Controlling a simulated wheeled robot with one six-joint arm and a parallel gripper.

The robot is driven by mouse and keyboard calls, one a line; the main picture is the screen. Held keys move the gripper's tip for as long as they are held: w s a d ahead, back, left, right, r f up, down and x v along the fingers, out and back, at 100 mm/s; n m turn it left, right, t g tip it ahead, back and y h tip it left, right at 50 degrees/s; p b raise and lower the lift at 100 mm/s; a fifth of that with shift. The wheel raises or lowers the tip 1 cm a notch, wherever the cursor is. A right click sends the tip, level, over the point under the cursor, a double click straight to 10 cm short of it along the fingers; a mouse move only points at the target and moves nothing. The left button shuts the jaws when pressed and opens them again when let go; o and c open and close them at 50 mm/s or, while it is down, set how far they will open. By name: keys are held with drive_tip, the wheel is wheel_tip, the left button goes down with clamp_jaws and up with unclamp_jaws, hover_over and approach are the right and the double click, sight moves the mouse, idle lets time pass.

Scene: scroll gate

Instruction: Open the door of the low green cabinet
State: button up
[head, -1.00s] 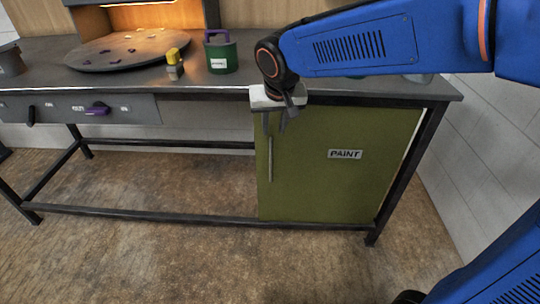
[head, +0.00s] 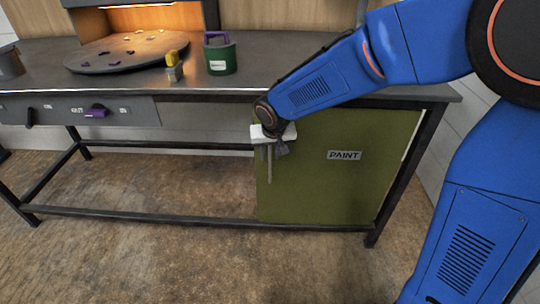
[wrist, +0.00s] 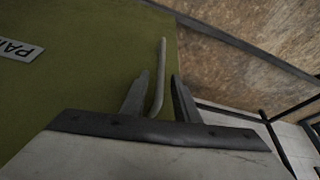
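The low green cabinet (head: 330,190) with a "PAINT" label stands under the right end of the workbench, its door closed. A thin vertical grey handle (head: 269,168) runs down the left side of the door; it also shows in the wrist view (wrist: 160,75). My gripper (head: 273,152) is at the handle's upper end. In the wrist view my gripper (wrist: 160,98) is open, with one finger on each side of the handle and gaps visible beside it.
The workbench (head: 130,85) carries a round disc (head: 125,52), a green pot with a purple handle (head: 220,56) and a small yellow-topped item (head: 174,68). Switches (head: 98,111) line its front. A low frame bar (head: 150,217) runs below; the floor in front is clear.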

drive_tip(key=shift+w+f, duration=0.25)
drive_tip(key=shift+f, duration=0.4)
drive_tip(key=shift+c, duration=0.7)
clamp_jaws()
